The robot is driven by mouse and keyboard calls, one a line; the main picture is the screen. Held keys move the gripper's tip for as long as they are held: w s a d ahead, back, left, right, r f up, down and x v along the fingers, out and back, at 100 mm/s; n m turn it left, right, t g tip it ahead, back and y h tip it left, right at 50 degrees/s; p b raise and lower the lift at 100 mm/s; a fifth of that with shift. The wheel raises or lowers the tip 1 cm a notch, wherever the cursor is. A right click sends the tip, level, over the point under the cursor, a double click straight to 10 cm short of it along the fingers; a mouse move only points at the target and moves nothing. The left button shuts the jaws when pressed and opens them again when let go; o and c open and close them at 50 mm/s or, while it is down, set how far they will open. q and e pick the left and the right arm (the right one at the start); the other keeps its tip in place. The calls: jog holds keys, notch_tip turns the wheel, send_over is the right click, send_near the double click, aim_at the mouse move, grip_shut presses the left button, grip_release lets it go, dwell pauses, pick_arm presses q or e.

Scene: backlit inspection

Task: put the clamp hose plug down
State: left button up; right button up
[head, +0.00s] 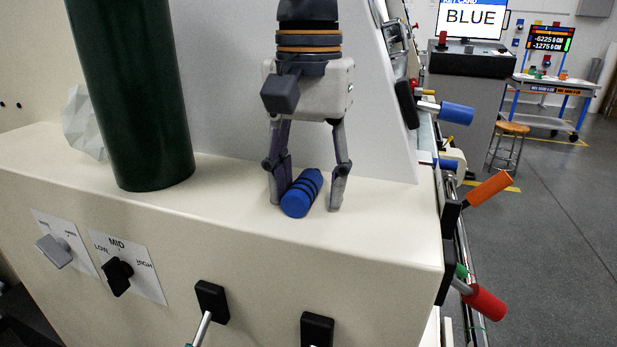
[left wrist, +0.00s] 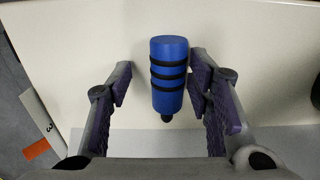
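The clamp hose plug, a blue cylinder with black bands (head: 303,192), lies on its side on the cream ledge (head: 385,225). My left gripper (head: 306,200) points down over it, open, with one finger on each side. In the left wrist view the plug (left wrist: 169,75) lies between the open fingers, with a dark tip towards the gripper. There is a clear gap to the left finger. The right finger is very close to the plug; I cannot tell if they touch. My right gripper is not in view.
A tall dark green cylinder (head: 135,90) and a pale faceted object (head: 84,124) stand left of the gripper. A grey panel (head: 222,100) rises behind it. Knobs and levers line the front face. The ledge is bare to the right, up to its edge.

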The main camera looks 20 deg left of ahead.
aim_at(309, 184)
pick_arm(q)
notch_tip(309, 184, up, 12)
jog(key=shift+r, duration=0.2)
dwell(0.4)
